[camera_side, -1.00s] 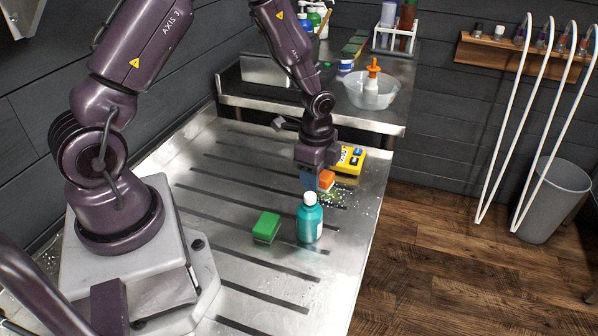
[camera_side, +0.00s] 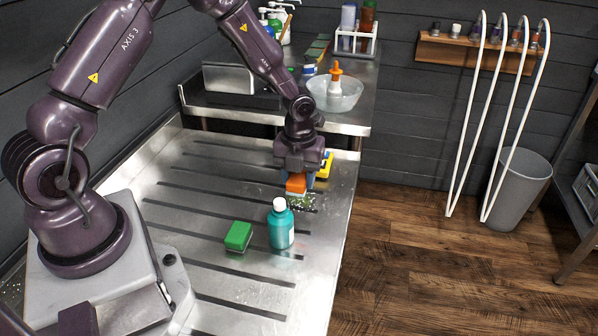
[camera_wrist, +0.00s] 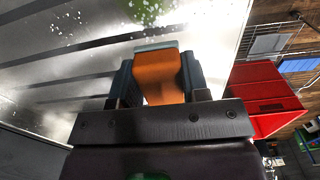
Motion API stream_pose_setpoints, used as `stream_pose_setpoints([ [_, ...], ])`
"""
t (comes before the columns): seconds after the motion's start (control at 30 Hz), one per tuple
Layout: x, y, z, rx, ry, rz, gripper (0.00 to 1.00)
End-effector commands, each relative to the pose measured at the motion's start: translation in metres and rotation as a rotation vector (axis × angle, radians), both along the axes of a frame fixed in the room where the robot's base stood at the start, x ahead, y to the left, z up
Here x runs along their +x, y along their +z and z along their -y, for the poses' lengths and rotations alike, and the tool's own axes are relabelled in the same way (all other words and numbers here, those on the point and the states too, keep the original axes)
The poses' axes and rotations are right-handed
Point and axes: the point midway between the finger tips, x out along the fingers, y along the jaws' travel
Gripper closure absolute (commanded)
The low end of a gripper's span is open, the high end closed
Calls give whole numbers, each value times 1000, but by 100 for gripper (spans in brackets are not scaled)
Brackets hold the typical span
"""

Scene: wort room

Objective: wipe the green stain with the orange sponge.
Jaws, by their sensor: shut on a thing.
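My gripper (camera_side: 297,184) is shut on the orange sponge (camera_side: 296,181), with a blue finger at its side. In the wrist view the orange sponge (camera_wrist: 158,75) sits between the dark fingers, a pale grey layer at its far end. The green stain (camera_side: 301,203) is a speckled patch on the steel bench, just in front of the sponge in the side view. Part of the green stain (camera_wrist: 146,8) also shows at the top edge of the wrist view. Whether the sponge touches the bench is hard to tell.
A teal bottle (camera_side: 281,228) with a white cap stands close in front of the stain. A green sponge (camera_side: 238,236) lies left of it. A yellow device (camera_side: 326,165) is behind my gripper. The grooved bench (camera_side: 190,205) is clear to the left. White specks lie around.

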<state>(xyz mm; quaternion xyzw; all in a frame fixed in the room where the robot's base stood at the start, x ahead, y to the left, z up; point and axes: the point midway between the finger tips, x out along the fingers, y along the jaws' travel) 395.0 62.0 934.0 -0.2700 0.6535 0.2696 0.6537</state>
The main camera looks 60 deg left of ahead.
Motion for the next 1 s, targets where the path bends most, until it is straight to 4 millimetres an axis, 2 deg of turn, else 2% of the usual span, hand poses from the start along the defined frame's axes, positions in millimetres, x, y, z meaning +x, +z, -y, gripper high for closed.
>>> stream_pose_setpoints([
  [0.63, -1, -59, 1, 0, 1, -3, 77],
  [0.7, 0, -72, 0, 0, 1, -4, 77],
  [0.73, 4, -65, -3, 1, 4, 3, 76],
  [0.77, 6, -65, -5, 1, 5, 2, 80],
  [1.0, 21, -71, -21, 0, 4, 0, 80],
])
